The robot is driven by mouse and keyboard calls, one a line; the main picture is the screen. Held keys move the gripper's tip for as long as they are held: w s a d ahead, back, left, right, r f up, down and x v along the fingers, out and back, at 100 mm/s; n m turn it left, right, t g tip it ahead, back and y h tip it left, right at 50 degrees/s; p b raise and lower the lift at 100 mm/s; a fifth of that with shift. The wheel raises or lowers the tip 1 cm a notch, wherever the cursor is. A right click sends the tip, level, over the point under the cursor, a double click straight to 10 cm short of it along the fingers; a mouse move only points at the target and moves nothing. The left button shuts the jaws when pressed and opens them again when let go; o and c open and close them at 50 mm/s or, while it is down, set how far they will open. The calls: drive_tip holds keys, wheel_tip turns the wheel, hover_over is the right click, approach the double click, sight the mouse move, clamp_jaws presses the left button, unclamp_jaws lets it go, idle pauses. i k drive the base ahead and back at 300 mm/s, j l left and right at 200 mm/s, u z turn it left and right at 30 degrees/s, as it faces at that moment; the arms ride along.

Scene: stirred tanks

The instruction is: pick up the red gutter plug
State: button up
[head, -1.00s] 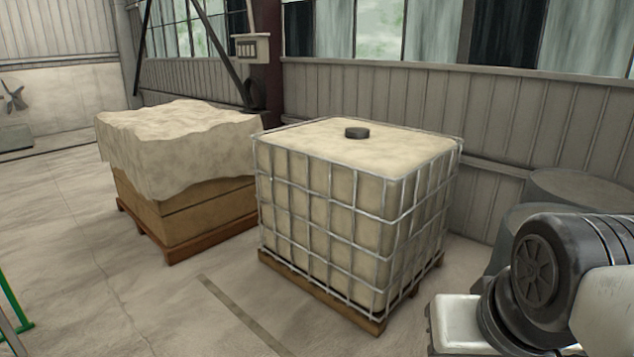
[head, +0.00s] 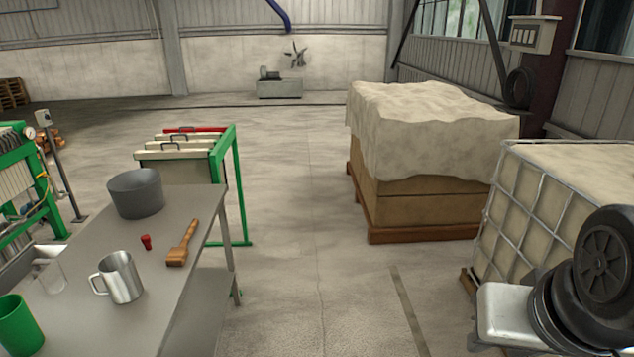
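A small red plug (head: 146,242) sits on the grey metal table at the left of the head view. It stands between a steel mug (head: 119,278) and a wooden-handled brush (head: 182,245), apart from both. Part of my arm shows at the lower right, well away from the table. My gripper is not in view.
The table (head: 170,300) also bears a grey pot (head: 135,193), a clear glass (head: 51,274) and a green cup (head: 18,325). A green rack (head: 226,190) stands behind it. A covered pallet crate (head: 425,205) and a caged tank (head: 540,215) stand right. Open floor lies between.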

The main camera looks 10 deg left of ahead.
sight(145, 239)
drive_tip(key=i+u, duration=0.25)
drive_tip(key=i, duration=0.5)
drive_tip(key=i+u, duration=0.25)
drive_tip(key=i, duration=0.5)
drive_tip(key=i+u, duration=0.65)
drive_tip(key=u, duration=0.2)
drive_tip(key=i+l+u, duration=0.2)
drive_tip(key=i+u, duration=0.25)
drive_tip(key=i+j+u, duration=0.1)
drive_tip(key=u, duration=0.35)
drive_tip(key=i+u, duration=0.25)
drive_tip(key=u, duration=0.2)
drive_tip(key=i+u, duration=0.2)
drive_tip(key=u, duration=0.25)
